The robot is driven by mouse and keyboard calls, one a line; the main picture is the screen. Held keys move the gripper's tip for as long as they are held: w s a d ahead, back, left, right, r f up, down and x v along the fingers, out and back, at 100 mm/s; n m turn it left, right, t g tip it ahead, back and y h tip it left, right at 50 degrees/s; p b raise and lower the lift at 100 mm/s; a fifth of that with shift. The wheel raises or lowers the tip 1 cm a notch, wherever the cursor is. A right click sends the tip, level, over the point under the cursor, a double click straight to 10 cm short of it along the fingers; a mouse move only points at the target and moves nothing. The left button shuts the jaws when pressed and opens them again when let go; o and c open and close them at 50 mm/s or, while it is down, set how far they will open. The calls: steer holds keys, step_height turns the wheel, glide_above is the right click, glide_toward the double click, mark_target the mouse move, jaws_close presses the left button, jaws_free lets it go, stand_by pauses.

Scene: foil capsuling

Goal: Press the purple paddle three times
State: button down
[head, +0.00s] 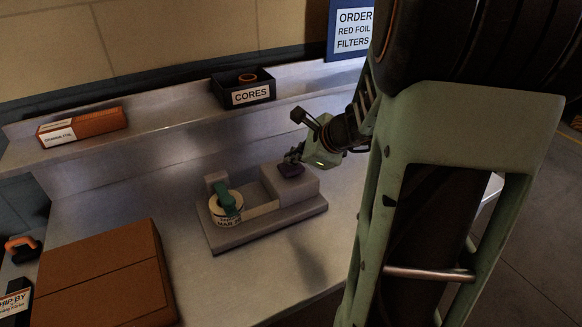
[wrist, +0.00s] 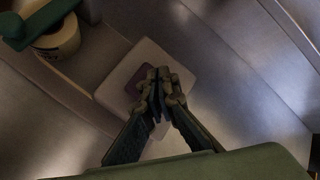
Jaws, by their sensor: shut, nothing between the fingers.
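The purple paddle (head: 291,169) sits on top of the raised grey block at the right end of the dispenser (head: 262,233). My gripper (head: 293,157) is shut and empty, its fingertips right over the paddle. The wrist view shows the shut fingertips (wrist: 158,75) in front of the paddle (wrist: 133,80), hiding part of it. I cannot tell whether the tips touch the paddle. A pale labelled roll (head: 226,214) with a green arm across it sits at the dispenser's left end.
A brown box (head: 105,275) lies at the front left of the metal bench. On the back shelf are a dark CORES bin (head: 243,88) and an orange carton (head: 82,126).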

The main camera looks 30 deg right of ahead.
mark_target(293, 168)
steer(key=shift+f+b, duration=0.85)
steer(key=shift+b, duration=0.05)
stand_by(0.8)
steer(key=shift+r+p, duration=1.1)
steer(key=shift+r, duration=0.2)
step_height(293, 168, up, 5)
steer(key=p, duration=0.4)
steer(key=shift+d+f, duration=0.1)
stand_by(0.5)
